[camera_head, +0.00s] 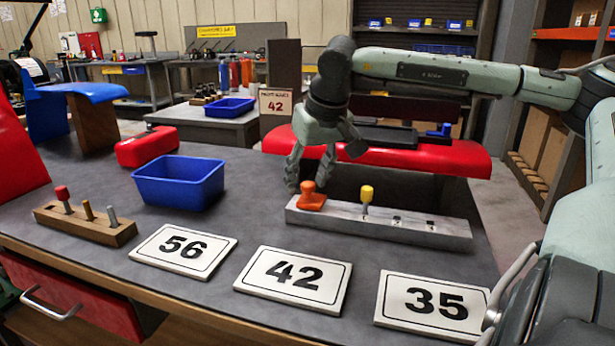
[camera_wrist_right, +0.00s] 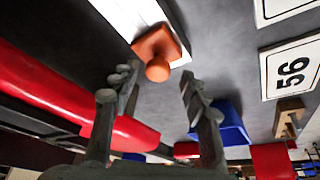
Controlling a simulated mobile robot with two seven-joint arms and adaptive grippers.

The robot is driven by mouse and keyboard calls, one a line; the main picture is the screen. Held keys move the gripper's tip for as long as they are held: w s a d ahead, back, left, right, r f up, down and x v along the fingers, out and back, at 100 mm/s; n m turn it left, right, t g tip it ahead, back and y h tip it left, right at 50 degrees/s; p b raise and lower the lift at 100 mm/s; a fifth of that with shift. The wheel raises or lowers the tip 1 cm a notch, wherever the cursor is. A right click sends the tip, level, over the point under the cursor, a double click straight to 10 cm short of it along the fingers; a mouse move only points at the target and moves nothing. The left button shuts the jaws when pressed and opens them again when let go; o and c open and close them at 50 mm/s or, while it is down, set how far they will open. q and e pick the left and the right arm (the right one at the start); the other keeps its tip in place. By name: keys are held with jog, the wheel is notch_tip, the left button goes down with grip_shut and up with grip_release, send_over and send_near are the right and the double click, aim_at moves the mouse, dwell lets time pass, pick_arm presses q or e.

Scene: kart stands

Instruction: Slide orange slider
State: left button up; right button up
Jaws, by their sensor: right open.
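The orange slider (camera_head: 311,196) sits at the left end of a long grey-white slider block (camera_head: 420,230) on the table. A yellow-topped peg (camera_head: 366,195) stands to its right on the same block. My right gripper (camera_head: 309,182) is open and empty, fingers pointing down, just behind and above the orange slider. In the right wrist view the orange slider (camera_wrist_right: 158,55) with its round knob lies just beyond the open fingertips (camera_wrist_right: 160,80), apparently not between them. My left gripper is not in view.
Number plates 56 (camera_head: 183,250), 42 (camera_head: 293,279) and 35 (camera_head: 433,304) lie in front of the block. A blue bin (camera_head: 180,183), a red box (camera_head: 147,147) and a wooden peg block (camera_head: 85,224) stand at left. A red panel (camera_head: 400,155) is behind.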

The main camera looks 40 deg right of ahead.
jog(key=shift+r, duration=0.1)
jog(key=v, duration=1.1)
jog(key=shift+r, duration=0.4)
jog(key=shift+s+a+f, duration=0.1)
jog(key=shift+s, duration=0.1)
